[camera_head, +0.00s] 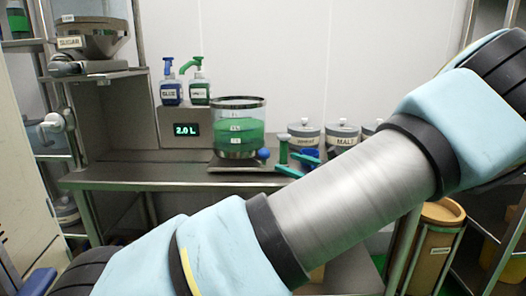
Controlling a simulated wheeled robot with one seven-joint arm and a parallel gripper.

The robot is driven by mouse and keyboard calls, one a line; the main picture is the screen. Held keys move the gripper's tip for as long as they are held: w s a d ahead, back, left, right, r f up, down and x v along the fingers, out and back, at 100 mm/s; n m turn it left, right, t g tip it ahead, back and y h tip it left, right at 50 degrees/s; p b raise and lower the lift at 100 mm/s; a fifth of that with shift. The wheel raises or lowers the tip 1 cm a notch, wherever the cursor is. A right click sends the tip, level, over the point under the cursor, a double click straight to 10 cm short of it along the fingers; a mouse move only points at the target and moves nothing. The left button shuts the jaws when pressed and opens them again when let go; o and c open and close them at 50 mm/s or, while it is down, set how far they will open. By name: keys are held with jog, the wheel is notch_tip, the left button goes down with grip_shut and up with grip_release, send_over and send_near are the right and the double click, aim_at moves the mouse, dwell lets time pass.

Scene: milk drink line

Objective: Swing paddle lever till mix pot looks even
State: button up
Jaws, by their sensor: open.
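The mix pot (250,126), a clear round vessel with a dark rim, stands on the steel bench and holds green liquid. The green looks mostly uniform, but I cannot tell fine streaks at this size. Green upright parts with a flat green base (283,151) stand just right of the pot; I cannot tell whether they are the paddle lever. A small blue knob (263,154) sits at the pot's lower right. My gripper is out of view; only my arm shows, crossing from lower left to upper right.
A display reading 2.0 L (187,129) is left of the pot, with blue (171,84) and green (199,84) pump bottles above it. Lidded tubs, one labelled MALT (342,139), stand at right. A sugar hopper (88,32) hangs at left. My arm hides part of the bench.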

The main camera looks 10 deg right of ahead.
aim_at(269, 156)
jog(key=p+x, duration=0.1)
jog(key=x, duration=0.9)
jog(key=shift+w+a, duration=0.2)
jog(key=shift+w, duration=0.05)
jog(key=shift+c, duration=0.2)
grip_shut()
dwell(0.9)
